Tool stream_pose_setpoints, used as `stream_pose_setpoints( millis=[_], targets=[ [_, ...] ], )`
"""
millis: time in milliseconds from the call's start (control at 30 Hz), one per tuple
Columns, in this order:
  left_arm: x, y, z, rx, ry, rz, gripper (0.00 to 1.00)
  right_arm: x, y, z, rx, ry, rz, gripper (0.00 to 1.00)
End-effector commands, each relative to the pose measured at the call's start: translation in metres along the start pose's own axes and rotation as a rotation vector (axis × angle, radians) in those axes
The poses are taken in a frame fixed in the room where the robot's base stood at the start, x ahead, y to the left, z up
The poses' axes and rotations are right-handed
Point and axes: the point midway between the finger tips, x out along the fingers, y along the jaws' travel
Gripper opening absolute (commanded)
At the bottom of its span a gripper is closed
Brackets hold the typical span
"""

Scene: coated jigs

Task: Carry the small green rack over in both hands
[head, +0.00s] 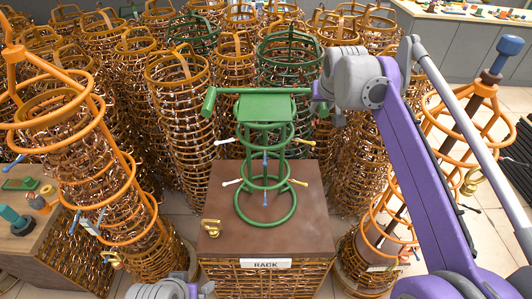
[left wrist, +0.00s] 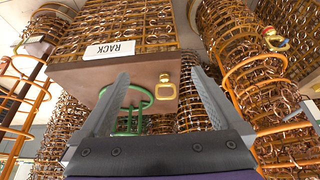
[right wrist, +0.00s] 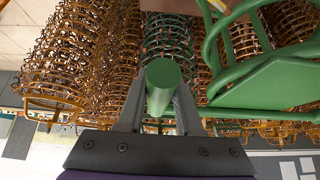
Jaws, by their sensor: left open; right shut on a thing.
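The small green rack (head: 265,105) stands on a brown pedestal (head: 312,230) labelled RACK. It has a top plate with a bar handle at each side and green rings below. My right gripper (head: 322,100) is shut on the right-hand bar; the right wrist view shows the round green bar end (right wrist: 163,78) between the fingers. The left bar (head: 209,102) is free. My left gripper (left wrist: 158,90) is open and empty; between its fingers, beyond them, a green ring (left wrist: 128,118) shows. In the head view only grey parts of my left arm show at the bottom edge.
A brass piece (head: 211,228) sits on the pedestal's left front corner. Tall orange racks hung with coppery parts crowd behind and on both sides, such as the left one (head: 70,150). A side table (head: 35,240) stands at the left.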

Motion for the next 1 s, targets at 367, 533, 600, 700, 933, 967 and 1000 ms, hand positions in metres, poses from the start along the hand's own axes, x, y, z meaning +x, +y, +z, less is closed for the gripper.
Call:
stream_pose_setpoints(
  millis=[367,533,600,700,933,967,1000],
  targets=[
    [-0.001,0.0,-0.002,0.0,0.0,0.0,0.84,0.0,0.0,0.0,0.0,0.001,0.0,0.0],
    [-0.012,0.001,-0.032,0.001,0.009,0.0,0.57,0.0,0.0,0.0,0.0,0.001,0.0,0.0],
    [-0.021,0.001,-0.057,0.001,0.016,-0.001,0.57,0.0,0.0,0.0,0.0,0.001,0.0,0.0],
    [-0.038,0.003,-0.101,0.002,0.028,-0.001,0.57,0.0,0.0,0.0,0.0,0.001,0.0,0.0],
    [-0.08,0.007,-0.209,0.005,0.063,-0.004,0.57,0.0,0.0,0.0,0.0,0.001,0.0,0.0],
    [-0.085,0.008,-0.223,0.005,0.069,-0.004,0.57,0.0,0.0,0.0,0.0,0.001,0.0,0.0],
    [-0.092,0.009,-0.242,0.005,0.076,-0.004,0.57,0.0,0.0,0.0,0.0,0.001,0.0,0.0]
  ],
)
